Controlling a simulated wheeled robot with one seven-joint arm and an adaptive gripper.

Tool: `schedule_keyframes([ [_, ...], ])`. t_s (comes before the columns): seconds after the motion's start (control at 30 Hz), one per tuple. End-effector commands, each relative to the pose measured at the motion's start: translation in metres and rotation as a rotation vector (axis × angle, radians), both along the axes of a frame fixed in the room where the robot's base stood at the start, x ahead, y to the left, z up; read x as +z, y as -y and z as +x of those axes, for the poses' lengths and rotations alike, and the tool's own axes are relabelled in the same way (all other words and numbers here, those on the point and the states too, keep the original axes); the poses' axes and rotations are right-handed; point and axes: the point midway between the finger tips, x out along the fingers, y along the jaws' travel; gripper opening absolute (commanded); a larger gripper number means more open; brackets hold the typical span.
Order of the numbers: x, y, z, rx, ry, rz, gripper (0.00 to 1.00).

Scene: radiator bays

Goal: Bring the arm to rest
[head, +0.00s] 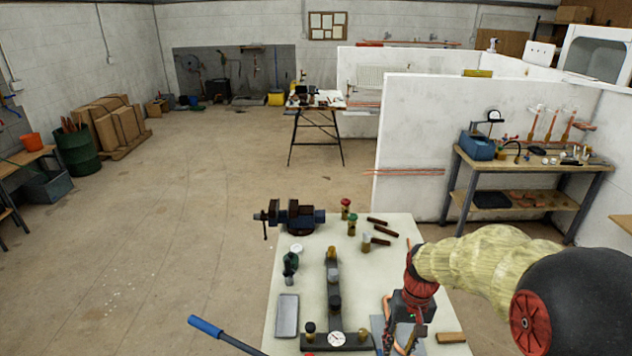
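My arm comes in from the right, with a pale yellow sleeve and black and red joints. It reaches over the near right part of a pale-topped workbench (262,312). My gripper (404,335) hangs below the red wrist, pointing down close over the bench top. Its fingers are small and overlap with things behind them, so I cannot tell whether it is open or holds anything.
On the bench are a vice (292,216), a dark fixture with a gauge (336,339), a grey tray (287,315), several valves and dark handles, and a wooden block (450,338). A blue-handled bar (207,327) juts out left. Floor (160,230) lies clear left.

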Motion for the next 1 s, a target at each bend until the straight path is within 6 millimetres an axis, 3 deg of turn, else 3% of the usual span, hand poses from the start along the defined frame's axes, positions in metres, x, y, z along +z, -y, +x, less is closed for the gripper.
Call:
schedule_keyframes([
  [0.3, 0.071, -0.004, -0.078, 0.003, 0.128, -0.047, 0.32],
  [0.6, 0.119, -0.009, -0.157, 0.026, 0.336, -0.086, 0.32],
  [0.8, 0.142, -0.013, -0.184, 0.042, 0.482, -0.096, 0.32],
  [1.0, 0.161, -0.016, -0.188, 0.047, 0.563, -0.096, 0.32],
])
